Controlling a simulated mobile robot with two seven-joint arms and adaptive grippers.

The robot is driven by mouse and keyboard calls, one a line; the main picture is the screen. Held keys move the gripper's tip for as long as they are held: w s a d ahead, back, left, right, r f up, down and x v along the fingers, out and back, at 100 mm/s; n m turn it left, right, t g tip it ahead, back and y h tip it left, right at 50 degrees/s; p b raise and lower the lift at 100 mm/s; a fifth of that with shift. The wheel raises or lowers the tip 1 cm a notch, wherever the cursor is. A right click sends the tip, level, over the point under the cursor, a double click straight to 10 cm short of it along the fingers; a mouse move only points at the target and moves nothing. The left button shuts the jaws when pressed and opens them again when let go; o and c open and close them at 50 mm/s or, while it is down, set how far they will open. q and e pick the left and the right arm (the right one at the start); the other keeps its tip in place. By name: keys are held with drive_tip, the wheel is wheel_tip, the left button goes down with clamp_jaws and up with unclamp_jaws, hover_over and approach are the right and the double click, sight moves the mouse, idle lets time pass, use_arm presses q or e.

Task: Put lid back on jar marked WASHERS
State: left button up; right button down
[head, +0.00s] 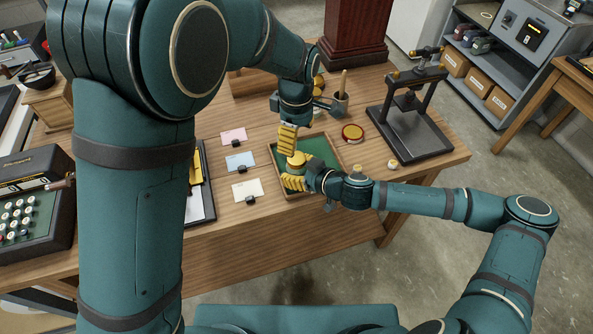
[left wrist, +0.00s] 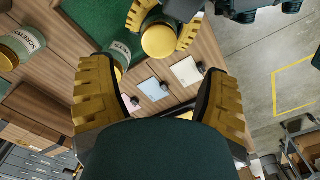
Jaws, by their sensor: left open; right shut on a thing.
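My right gripper (head: 300,177) is shut on a round yellow-topped jar (head: 297,159) over the green-lined wooden tray (head: 271,153). In the left wrist view its yellow fingers (left wrist: 165,22) are on either side of the jar (left wrist: 160,41). I cannot read a label on it, nor tell whether the yellow top is a seated lid. My left gripper (head: 288,137) is open and empty just beyond the jar; its spread fingers also show in the left wrist view (left wrist: 160,92). No WASHERS label is readable.
Jars marked SCREWS (left wrist: 27,44) and apparently RIVETS (left wrist: 122,46) stand nearby. A red-rimmed round thing (head: 352,133), a small pale-sided pot (head: 393,164) and a black press (head: 408,125) are at the right. Three cards (head: 247,190) lie left of the tray.

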sight(296, 158)
use_arm(q)
drive_tip(key=shift+r, duration=0.1)
idle(0.3)
drive_tip(key=shift+f, duration=4.05)
drive_tip(key=c, duration=1.3)
drive_tip(key=m, duration=0.2)
drive_tip(key=shift+m, duration=0.3)
drive_tip(key=m, duration=0.3)
drive_tip(key=shift+m, duration=0.4)
drive_tip(key=m, duration=0.3)
drive_tip(key=shift+m, duration=0.4)
